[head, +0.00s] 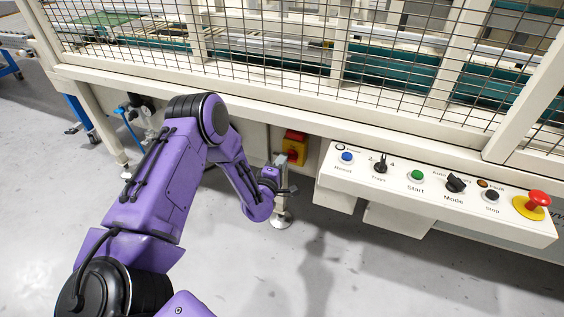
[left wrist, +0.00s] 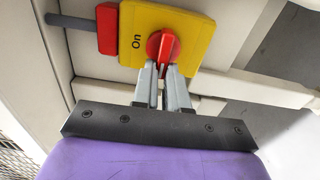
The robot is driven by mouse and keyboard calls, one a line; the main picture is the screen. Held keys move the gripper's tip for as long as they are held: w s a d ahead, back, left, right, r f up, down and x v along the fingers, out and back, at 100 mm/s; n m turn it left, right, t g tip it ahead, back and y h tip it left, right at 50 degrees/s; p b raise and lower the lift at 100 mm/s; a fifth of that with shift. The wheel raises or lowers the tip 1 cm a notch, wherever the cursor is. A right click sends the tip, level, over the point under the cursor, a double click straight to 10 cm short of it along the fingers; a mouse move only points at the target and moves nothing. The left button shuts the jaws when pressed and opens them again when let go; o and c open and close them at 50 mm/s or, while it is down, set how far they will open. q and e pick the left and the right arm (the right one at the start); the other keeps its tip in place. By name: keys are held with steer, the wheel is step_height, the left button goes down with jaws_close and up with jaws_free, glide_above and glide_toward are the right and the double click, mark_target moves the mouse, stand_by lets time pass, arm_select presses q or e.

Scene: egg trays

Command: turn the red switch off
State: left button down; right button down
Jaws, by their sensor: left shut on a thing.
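The red switch (left wrist: 163,46) is a rotary knob on a yellow plate (left wrist: 190,24) marked "On", in the left wrist view. In the head view the yellow plate with the red switch (head: 293,153) is low on the machine's side, partly behind my gripper. My left gripper (left wrist: 163,70) is shut on the red knob, its two grey fingers on either side of the knob's lower part. In the head view my left gripper (head: 282,172) reaches the switch from the left. My right gripper is not in view.
A white control panel (head: 430,195) with several buttons and a red emergency stop (head: 538,198) juts out right of the switch. A mesh guard (head: 290,50) stands above. A red block (left wrist: 107,28) with a grey rod is beside the plate. Grey floor is open in front.

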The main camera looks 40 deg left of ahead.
arm_select(q)
steer(key=shift+f, duration=0.1)
steer(key=c, duration=1.2)
jaws_free()
steer(key=shift+o, duration=0.2)
steer(key=p+v, duration=0.1)
steer(key=v, duration=0.9)
steer(key=shift+s, duration=0.3)
steer(key=shift+d, duration=0.15)
